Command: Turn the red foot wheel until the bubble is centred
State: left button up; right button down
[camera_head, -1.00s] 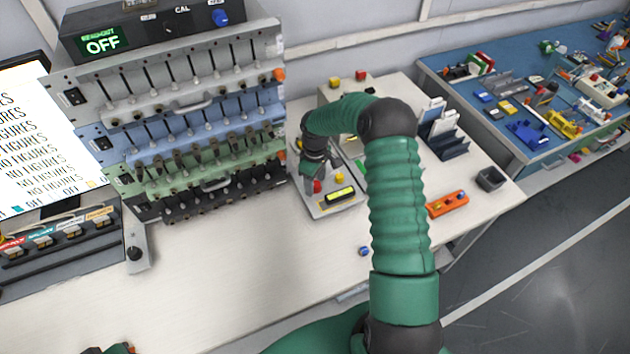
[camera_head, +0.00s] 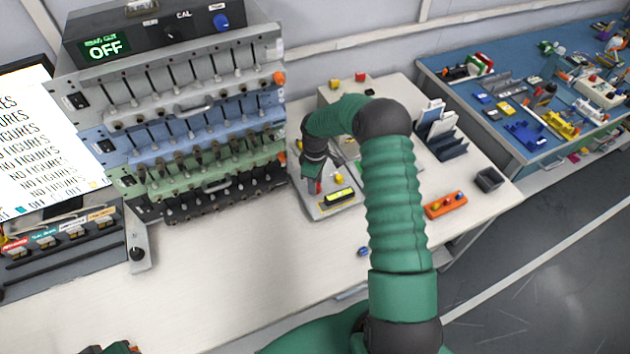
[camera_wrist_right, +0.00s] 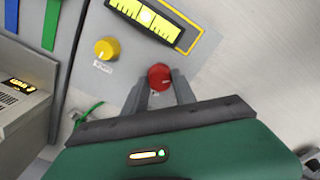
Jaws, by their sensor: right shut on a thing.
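The red foot wheel (camera_wrist_right: 159,77) is a round red knob on a pale plate in the right wrist view. It shows small in the head view (camera_head: 318,188). My right gripper (camera_wrist_right: 159,88) is shut on it, one grey finger on each side. The level vial (camera_wrist_right: 146,18) is yellow-green with dark marks; a bright bubble shows near its middle, but I cannot tell whether it is exactly centred. The vial also shows in the head view (camera_head: 340,197). Only a bit of my left arm shows at the bottom edge; its fingers are hidden.
A yellow knob (camera_wrist_right: 106,49) sits beside the wheel on the plate. A rack of switches (camera_head: 190,130) stands close on the left. An orange block (camera_head: 446,204) and a dark bin (camera_head: 489,180) lie to the right. The front of the bench (camera_head: 240,275) is clear.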

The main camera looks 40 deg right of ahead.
jog(key=shift+d+r, duration=0.1)
jog(key=c, duration=1)
grip_release()
notch_tip(320, 180, up, 17)
jog(key=shift+w+f, duration=0.1)
jog(key=shift+f, duration=0.1)
jog(key=shift+f, duration=0.1)
